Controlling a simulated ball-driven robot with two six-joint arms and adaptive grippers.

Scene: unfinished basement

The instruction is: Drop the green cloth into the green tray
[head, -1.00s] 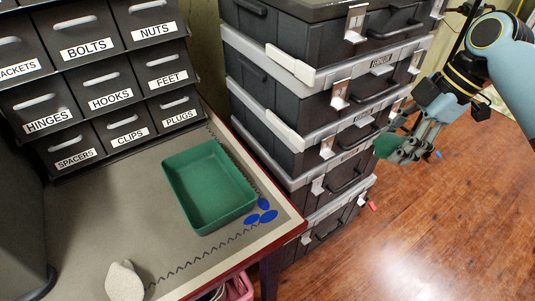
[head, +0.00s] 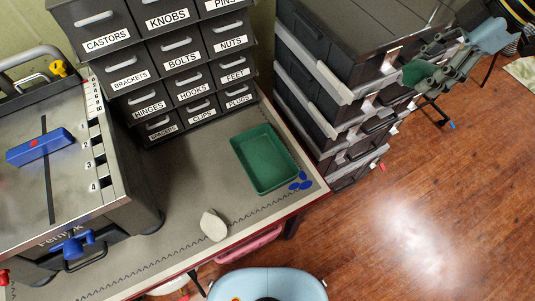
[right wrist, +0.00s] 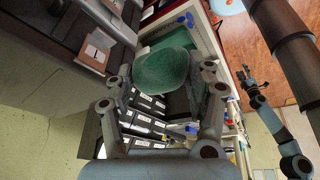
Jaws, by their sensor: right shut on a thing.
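The green cloth (head: 413,73) is a bunched lump held in my right gripper (head: 424,78), at the upper right of the head view beside the stacked cases. In the right wrist view the cloth (right wrist: 162,72) sits between the fingers of the right gripper (right wrist: 165,85), which is shut on it. The green tray (head: 264,158) is a shallow, empty rectangular box on the workbench, well to the left of the gripper and below it in the picture. A small arm, seemingly my left one, shows at the right of the wrist view; its jaws are unclear.
Stacked dark cases (head: 340,90) stand between my right gripper and the tray. Labelled drawers (head: 180,75) rise behind the bench. Blue ovals (head: 300,181) lie by the tray's right corner, and a pale stone-like piece (head: 213,225) lies in front. A metal machine (head: 60,180) stands at left.

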